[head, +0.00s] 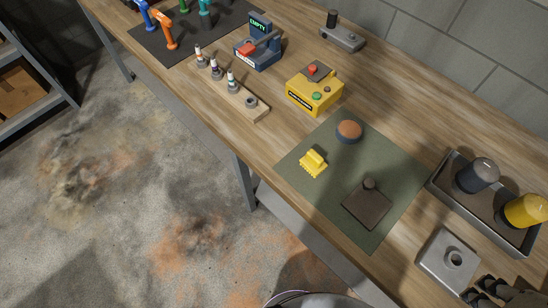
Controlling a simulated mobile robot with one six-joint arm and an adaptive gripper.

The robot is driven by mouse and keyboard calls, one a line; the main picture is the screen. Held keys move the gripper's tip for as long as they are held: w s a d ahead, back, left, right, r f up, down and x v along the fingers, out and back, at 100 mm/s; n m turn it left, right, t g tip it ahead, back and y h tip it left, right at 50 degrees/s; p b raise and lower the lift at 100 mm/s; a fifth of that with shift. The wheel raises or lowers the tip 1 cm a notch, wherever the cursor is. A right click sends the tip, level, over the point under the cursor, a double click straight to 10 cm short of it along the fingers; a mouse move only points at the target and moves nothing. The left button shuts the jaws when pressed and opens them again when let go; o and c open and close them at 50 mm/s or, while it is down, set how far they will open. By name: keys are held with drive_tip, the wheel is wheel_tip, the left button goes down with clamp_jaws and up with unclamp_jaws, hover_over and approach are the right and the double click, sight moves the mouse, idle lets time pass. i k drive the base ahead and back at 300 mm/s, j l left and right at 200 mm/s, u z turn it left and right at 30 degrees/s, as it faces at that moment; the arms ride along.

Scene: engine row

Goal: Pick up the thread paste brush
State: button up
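A small yellow brush-like piece (313,163) with a toothed edge lies on the green mat (310,196), near its left side. It looks like the thread paste brush, though it is small in view. A round dark tin (349,131) with a brown top sits at the mat's far corner, behind the yellow piece. My gripper (488,291) shows only in part as dark pieces at the bottom right corner. It is well apart from the yellow piece, off to the right of the mat, and its opening cannot be made out.
A dark square plate with a knob (367,204) lies on the mat. A grey tray (443,198) holds a dark and a yellow cylinder. A yellow box with buttons (314,94) stands behind the mat.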

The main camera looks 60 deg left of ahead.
sight(314, 163)
drive_tip(key=u, duration=1.8)
